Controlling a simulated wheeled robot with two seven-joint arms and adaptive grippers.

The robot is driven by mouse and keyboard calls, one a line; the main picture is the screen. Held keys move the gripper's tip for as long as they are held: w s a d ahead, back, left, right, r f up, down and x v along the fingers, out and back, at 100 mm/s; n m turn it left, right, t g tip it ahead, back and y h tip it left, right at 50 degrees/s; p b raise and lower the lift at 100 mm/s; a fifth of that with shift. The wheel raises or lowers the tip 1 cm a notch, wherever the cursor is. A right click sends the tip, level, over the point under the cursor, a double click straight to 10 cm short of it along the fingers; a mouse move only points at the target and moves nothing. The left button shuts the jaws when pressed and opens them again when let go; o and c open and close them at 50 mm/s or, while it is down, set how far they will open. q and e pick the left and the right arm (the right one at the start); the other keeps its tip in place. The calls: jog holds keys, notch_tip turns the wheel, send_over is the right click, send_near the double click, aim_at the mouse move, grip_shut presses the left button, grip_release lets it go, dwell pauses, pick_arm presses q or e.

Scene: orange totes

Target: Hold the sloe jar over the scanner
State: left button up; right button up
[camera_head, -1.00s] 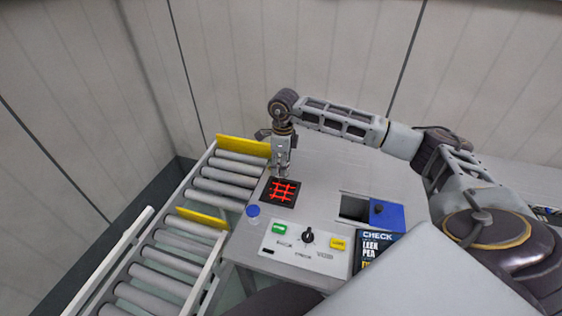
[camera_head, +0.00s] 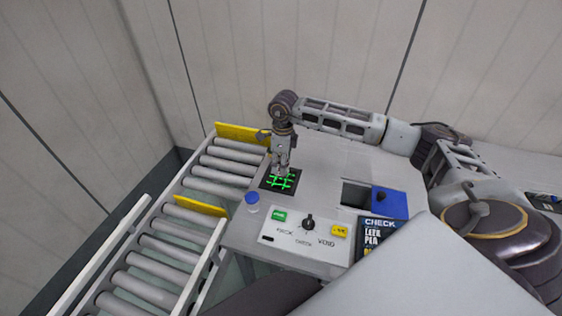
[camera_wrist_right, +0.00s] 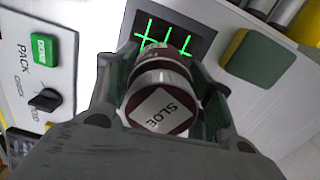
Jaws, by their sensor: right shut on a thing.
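The sloe jar (camera_wrist_right: 160,105) shows in the right wrist view with a white label reading SLOE on its dark lid. My right gripper (camera_wrist_right: 165,85) is shut on it, one finger on each side. In the head view my right gripper (camera_head: 281,170) points down over the scanner (camera_head: 266,183), a dark square with a glowing green grid. The scanner also shows in the right wrist view (camera_wrist_right: 200,45), just beyond the jar. In the head view the jar is hard to make out between the fingers. My left gripper is not in view.
A control panel (camera_head: 290,247) with a green button, a black knob and a yellow button lies in front of the scanner. A blue-capped jar (camera_head: 252,202) stands beside the roller conveyor (camera_head: 180,235). A blue bin (camera_head: 392,204) and a CHECK sign (camera_head: 378,224) are at right.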

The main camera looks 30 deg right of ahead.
jog(key=shift+r+p, duration=0.3)
jog(key=shift+r, duration=0.3)
jog(key=shift+r+p, duration=0.4)
jog(key=shift+r, duration=0.4)
jog(key=shift+r+p, duration=0.35)
jog(key=shift+r, duration=0.6)
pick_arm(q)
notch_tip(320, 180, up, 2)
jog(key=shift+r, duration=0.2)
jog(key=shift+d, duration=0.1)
